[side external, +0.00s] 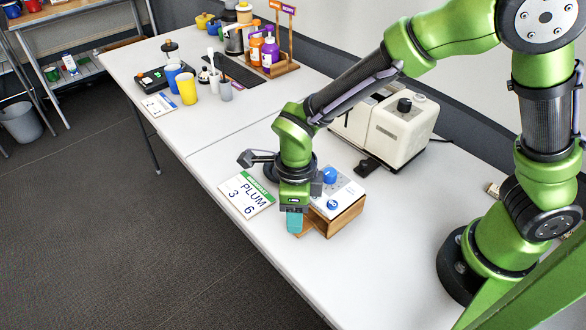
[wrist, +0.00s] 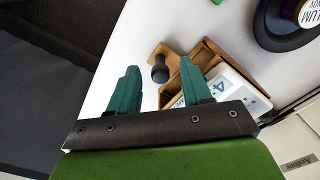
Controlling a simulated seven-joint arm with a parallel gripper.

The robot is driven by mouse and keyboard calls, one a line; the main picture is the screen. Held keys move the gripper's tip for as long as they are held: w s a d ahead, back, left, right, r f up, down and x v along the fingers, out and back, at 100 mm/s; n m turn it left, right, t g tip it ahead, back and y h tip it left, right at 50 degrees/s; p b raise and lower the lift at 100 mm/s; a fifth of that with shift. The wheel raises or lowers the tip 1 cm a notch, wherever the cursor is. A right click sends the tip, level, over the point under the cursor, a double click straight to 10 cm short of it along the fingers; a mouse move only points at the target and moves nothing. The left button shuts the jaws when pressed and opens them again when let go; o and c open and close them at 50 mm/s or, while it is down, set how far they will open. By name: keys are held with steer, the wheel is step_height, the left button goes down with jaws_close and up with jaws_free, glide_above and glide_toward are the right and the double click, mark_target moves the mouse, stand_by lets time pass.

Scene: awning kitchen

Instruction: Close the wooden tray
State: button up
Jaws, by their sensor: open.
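The wooden tray (side external: 309,231) is a low wooden drawer. It sticks out at the front left of a small wooden box (side external: 345,218) with a white top. In the wrist view, the tray's wooden front (wrist: 171,62) and dark round knob (wrist: 159,74) show between my fingers. My gripper (side external: 295,222) points down at the tray's front, with teal fingers spread and nothing held. In the wrist view my gripper (wrist: 159,67) straddles the knob in the picture; I cannot tell whether a finger touches it. My gripper hides part of the tray in the side view.
A PLUM card (side external: 246,194) lies left of my gripper. A cream machine (side external: 392,125) stands behind the box. Cups, bottles and a rack (side external: 283,68) stand at the table's far end. The table's front edge is close to the tray. The mid-table (side external: 225,122) is clear.

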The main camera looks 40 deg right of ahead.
steer(key=a, duration=0.4)
steer(key=shift+a+r, duration=0.25)
steer(key=shift+r, duration=0.15)
step_height(320, 180, up, 16)
steer(key=s+d+r+n+t+y, duration=0.1)
steer(key=s+d+n+t, duration=0.2)
steer(key=d+n, duration=0.7)
steer(key=s+d+r+n+t+y, duration=0.1)
steer(key=s+d+n+t, duration=0.3)
steer(key=d+n, duration=0.7)
steer(key=shift+s+r+n, duration=0.5)
steer(key=shift+r+n, duration=0.1)
steer(key=shift+n, duration=0.4)
